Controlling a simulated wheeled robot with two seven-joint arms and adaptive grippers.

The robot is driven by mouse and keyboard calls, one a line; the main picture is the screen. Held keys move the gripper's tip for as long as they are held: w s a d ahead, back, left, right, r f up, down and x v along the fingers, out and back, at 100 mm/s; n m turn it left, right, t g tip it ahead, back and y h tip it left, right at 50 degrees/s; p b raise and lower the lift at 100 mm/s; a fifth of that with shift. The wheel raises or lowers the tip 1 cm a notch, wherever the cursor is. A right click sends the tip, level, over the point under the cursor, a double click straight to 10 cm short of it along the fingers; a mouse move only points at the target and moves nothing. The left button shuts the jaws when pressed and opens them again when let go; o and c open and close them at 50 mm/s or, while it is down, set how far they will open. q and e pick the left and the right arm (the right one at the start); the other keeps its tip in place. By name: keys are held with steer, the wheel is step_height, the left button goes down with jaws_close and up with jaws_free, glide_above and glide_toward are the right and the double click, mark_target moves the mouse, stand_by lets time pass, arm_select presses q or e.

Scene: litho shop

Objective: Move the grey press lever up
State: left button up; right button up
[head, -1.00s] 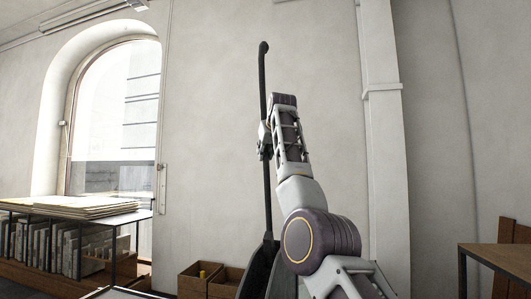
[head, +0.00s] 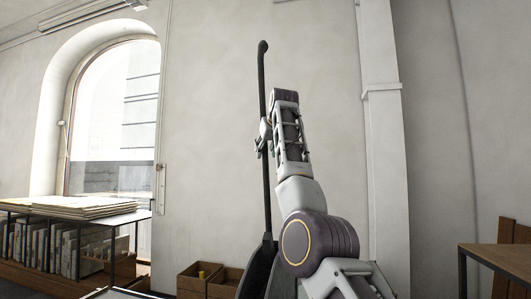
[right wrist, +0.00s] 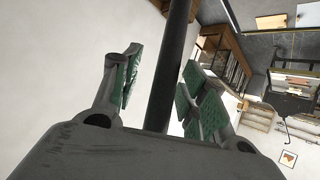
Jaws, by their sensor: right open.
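The grey press lever (head: 263,85) is a long dark bar with a rounded knob at its top. It stands almost upright in the head view, rising from the dark press body (head: 262,268) at the bottom. My right gripper (head: 261,140) is at the lever, a little above its middle. In the right wrist view the lever shaft (right wrist: 170,72) passes between the green-padded fingers of my right gripper (right wrist: 166,88). The fingers are open, and gaps show on both sides of the shaft. My left gripper is in neither view.
A table with stacked sheets (head: 75,207) stands at the left below the arched window. Wooden boxes (head: 196,281) sit left of the press. A brown table (head: 500,258) is at the right edge. A wall pillar (head: 384,150) rises behind my right arm. The wall around the lever's top is clear.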

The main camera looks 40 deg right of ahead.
steer(key=v, duration=1)
stand_by(0.7)
